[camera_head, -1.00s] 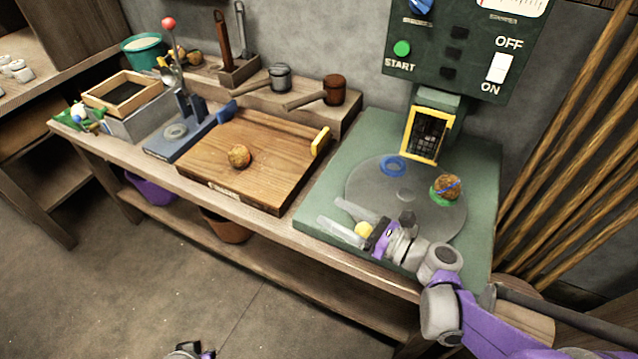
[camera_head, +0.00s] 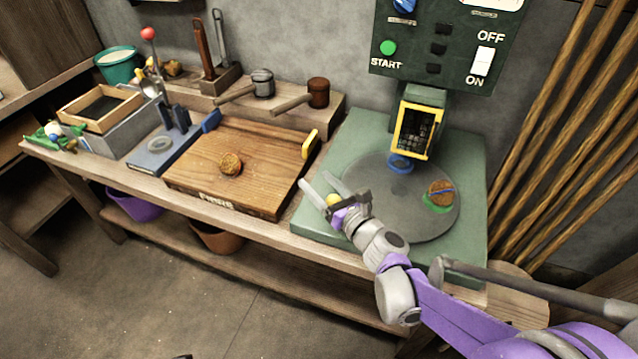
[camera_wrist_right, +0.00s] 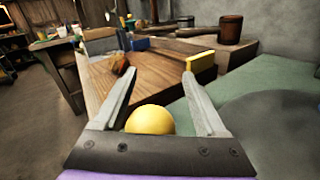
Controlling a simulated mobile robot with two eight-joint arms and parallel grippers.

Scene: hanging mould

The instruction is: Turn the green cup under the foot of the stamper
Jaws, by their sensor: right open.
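The green cup (camera_head: 436,207) sits on the right side of the round grey turntable (camera_head: 425,222), with a brown ball banded in blue in it. A blue ring-like cup (camera_head: 401,166) is on the turntable at the lower edge of the stamper's yellow-framed guard (camera_head: 418,131). The stamper's foot is not clearly seen behind the guard. A yellow ball knob (camera_head: 333,200) is at the turntable's left front. My right gripper (camera_head: 322,186) is open with the knob between its fingers, near the palm; the wrist view shows this knob too (camera_wrist_right: 150,120). My left gripper is not visible.
A wooden board (camera_head: 225,187) with a brown ball (camera_head: 230,163) and a yellow handle (camera_head: 309,143) lies left of the green base (camera_head: 465,165). The stamper's panel (camera_head: 445,60) stands behind. Poles (camera_head: 560,150) lean at the right.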

